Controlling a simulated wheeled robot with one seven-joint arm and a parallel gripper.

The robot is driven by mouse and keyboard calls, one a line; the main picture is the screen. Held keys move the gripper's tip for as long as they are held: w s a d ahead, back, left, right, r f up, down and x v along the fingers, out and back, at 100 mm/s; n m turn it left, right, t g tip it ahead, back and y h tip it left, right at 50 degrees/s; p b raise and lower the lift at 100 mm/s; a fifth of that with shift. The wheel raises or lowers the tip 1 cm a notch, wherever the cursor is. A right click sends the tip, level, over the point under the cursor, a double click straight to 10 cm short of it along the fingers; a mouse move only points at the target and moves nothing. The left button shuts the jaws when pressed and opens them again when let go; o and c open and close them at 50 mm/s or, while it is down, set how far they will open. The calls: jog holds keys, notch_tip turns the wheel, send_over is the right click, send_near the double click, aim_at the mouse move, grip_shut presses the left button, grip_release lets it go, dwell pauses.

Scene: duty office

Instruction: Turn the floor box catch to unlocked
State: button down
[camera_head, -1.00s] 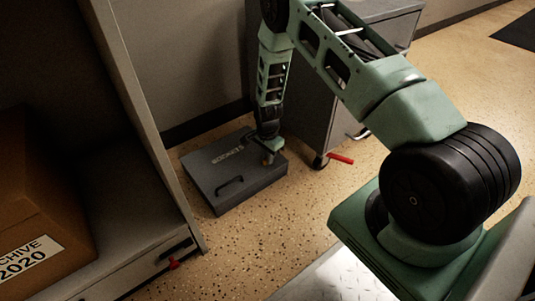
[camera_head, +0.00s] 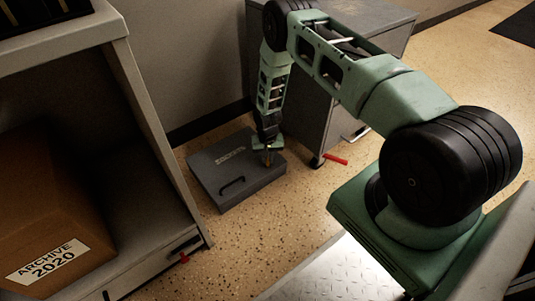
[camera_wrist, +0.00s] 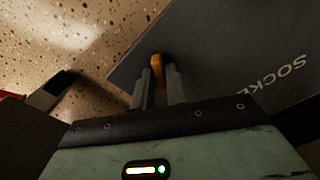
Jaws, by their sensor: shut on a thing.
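The catch (camera_wrist: 156,62) is a small orange-yellow piece near the lid's edge. My gripper (camera_wrist: 157,85) points down at the box's right corner and is shut on the catch, one finger on each side. The catch's lower part is hidden between the fingers. In the head view my gripper (camera_head: 267,156) is small.
A grey cabinet on casters (camera_head: 330,110) with a red lever (camera_head: 335,159) stands right behind the box. A shelf unit (camera_head: 150,130) with an archive carton (camera_head: 60,215) stands at the left. Speckled floor (camera_head: 270,225) in front of the box is clear.

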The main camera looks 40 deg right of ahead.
aim_at(268, 159)
jog(key=n+p, duration=0.2)
jog(key=n, duration=0.4)
dwell(0.6)
jog(key=c, duration=1.4)
grip_release()
jog(key=shift+r, duration=0.1)
notch_tip(268, 159, up, 17)
jog(key=p, duration=0.7)
jog(key=shift+p, duration=0.3)
